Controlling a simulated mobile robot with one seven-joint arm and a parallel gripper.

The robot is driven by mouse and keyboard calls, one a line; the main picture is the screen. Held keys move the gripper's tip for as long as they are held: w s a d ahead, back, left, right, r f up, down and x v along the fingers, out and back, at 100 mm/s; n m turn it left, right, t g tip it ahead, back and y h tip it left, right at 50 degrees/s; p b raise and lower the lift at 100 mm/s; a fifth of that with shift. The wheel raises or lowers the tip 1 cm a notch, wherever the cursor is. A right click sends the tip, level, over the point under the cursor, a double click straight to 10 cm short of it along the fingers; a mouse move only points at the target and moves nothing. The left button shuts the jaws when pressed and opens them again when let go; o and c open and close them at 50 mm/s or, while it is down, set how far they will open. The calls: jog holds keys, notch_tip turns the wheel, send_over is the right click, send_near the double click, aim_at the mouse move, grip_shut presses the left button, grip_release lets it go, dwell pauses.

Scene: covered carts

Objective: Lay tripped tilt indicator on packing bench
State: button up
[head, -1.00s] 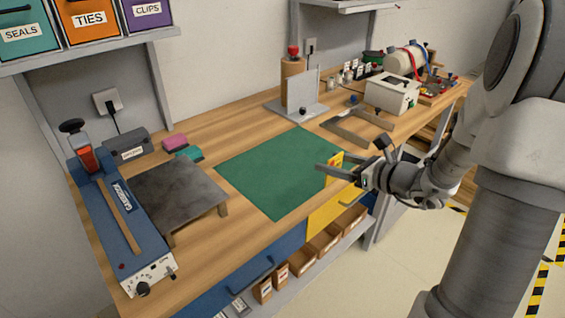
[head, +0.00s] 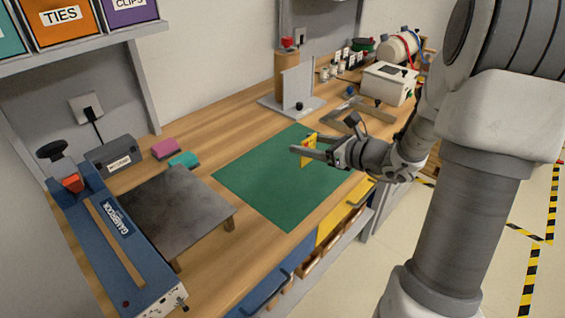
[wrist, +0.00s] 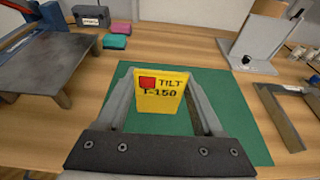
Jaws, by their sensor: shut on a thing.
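The tilt indicator (wrist: 160,97) is a yellow tag with a red square and the marking "TILT T-150". It also shows edge-on in the head view (head: 309,150). My gripper (head: 306,148) is shut on it, with one finger on each side in the wrist view (wrist: 158,98). The indicator is held upright above the green mat on the packing bench (head: 262,130). The green mat (head: 265,190) is bare below the gripper. The lower edge of the indicator is in view, but its exact height above the mat is hard to tell.
A blue sealer (head: 110,235) and a dark raised plate (head: 175,210) stand left of the mat. A grey stand (head: 297,90) is behind it, and a grey angled frame (wrist: 285,110) is to its right. Pink and teal blocks (head: 165,148) lie at the back left.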

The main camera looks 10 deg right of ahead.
jog(key=shift+w+a+f+b, duration=0.3)
jog(key=shift+w+a+f, duration=0.9)
jog(key=shift+f, duration=0.55)
jog(key=shift+w+a+f+b, duration=0.25)
jog(key=shift+w+a+f, duration=0.75)
jog(key=shift+w+f, duration=0.55)
jog(key=shift+w+a+f+b, duration=0.3)
jog(key=shift+w+a+f, duration=0.85)
jog(key=shift+f, duration=0.75)
jog(key=shift+f+b, duration=0.35)
jog(key=shift+b, duration=0.1)
jog(key=o, duration=1.3)
jog(key=shift+r, duration=0.1)
